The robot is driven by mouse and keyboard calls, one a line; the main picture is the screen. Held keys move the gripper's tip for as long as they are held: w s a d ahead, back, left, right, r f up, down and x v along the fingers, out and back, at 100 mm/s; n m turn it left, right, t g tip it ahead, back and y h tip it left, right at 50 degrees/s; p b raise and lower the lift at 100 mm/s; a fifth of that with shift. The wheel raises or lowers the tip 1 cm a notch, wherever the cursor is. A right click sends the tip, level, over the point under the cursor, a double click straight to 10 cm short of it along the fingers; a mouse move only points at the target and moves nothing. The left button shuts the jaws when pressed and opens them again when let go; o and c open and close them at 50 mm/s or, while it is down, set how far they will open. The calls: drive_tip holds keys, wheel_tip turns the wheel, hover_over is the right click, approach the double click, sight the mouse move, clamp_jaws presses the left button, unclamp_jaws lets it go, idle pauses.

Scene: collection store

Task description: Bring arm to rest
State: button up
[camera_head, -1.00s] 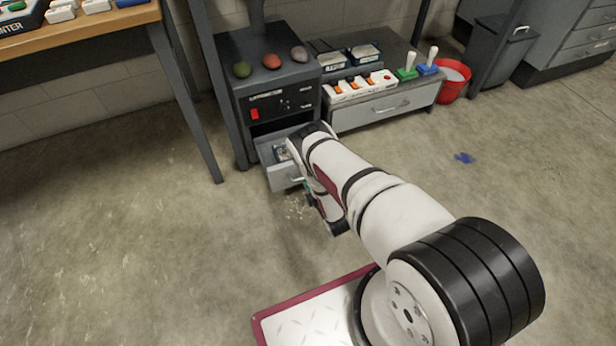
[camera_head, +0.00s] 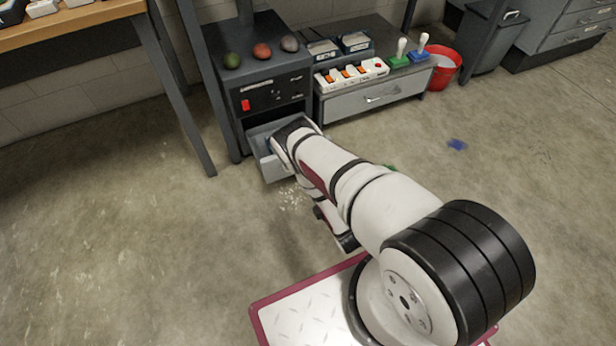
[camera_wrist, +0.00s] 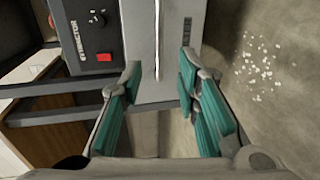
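My gripper (camera_wrist: 160,78) is open in the wrist view, with teal pads on both fingers and nothing held between them. Past the fingertips is the grey front of a drawer (camera_wrist: 176,70) with a long thin handle (camera_wrist: 157,40). In the head view my white arm (camera_head: 325,165) bends down in front of the dark cabinet, and the gripper itself is hidden behind it. The cabinet's drawer (camera_head: 270,166) stands pulled out, its right part covered by my arm.
The cabinet (camera_head: 225,95) has a red switch (camera_head: 245,105) and three coloured lumps on top. A low grey unit (camera_head: 350,103) holds a power strip (camera_head: 350,73). A red bucket (camera_head: 444,70) stands beside it.

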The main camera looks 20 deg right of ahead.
drive_tip(key=shift+s+r, duration=0.15)
drive_tip(key=shift+s, duration=0.5)
